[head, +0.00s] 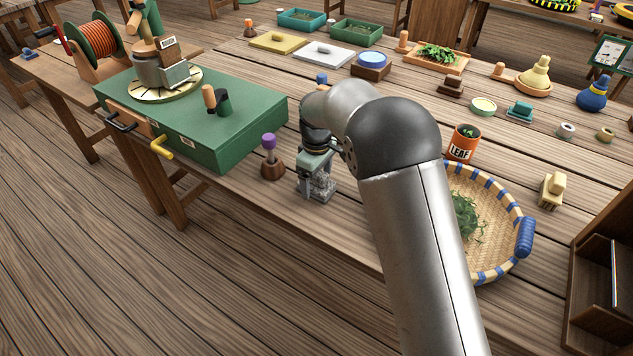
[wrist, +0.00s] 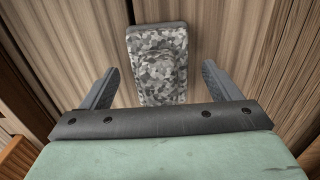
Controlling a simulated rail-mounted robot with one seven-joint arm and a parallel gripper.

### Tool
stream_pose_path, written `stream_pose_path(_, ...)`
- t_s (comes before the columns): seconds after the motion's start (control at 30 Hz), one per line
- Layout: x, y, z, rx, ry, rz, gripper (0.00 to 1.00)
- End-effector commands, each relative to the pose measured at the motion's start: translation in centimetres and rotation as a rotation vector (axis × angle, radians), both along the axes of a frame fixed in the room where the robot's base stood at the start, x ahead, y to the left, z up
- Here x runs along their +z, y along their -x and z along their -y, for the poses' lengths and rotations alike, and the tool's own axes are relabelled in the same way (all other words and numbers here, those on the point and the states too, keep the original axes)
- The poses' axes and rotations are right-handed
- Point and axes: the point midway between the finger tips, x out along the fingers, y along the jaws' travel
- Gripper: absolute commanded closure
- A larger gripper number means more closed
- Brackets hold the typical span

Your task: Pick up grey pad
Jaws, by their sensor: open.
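The grey pad (wrist: 158,72) has a mottled grey-and-white surface with a raised rounded middle. In the wrist view it lies between and beyond my two fingers, with a gap on each side. My gripper (wrist: 160,76) is open and empty, with one finger left and one right of the pad. In the head view my gripper (head: 318,182) points down close over the pad (head: 321,194) near the table's front edge. The gripper partly hides the pad there, and I cannot tell the exact height between them.
A purple-topped wooden stamp (head: 270,158) stands just left of my gripper, and a green stove box (head: 235,128) lies beyond it. A LEAF tin (head: 464,142) and a woven basket (head: 508,222) stand to the right. The table's front edge is close.

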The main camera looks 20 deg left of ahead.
Motion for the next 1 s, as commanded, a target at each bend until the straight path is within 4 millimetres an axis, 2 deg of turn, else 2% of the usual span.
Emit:
stream_pose_path(0.13, -1.34, 0.0, -0.05, 0.0, 0.0, 0.0, 0.16)
stream_pose_path(0.37, -1.49, -0.01, -0.06, 0.0, -0.001, 0.0, 0.16)
stream_pose_path(0.47, -1.48, -0.01, -0.06, 0.0, -0.001, 0.0, 0.41)
stream_pose_path(0.6, -1.47, -0.01, -0.06, 0.0, -0.001, 0.0, 0.8)
stream_pose_path(0.63, -1.37, -0.04, -0.08, 0.0, -0.001, 0.002, 0.83)
stream_pose_path(1.0, -0.62, -0.09, -0.1, 0.0, -0.002, 0.003, 0.83)
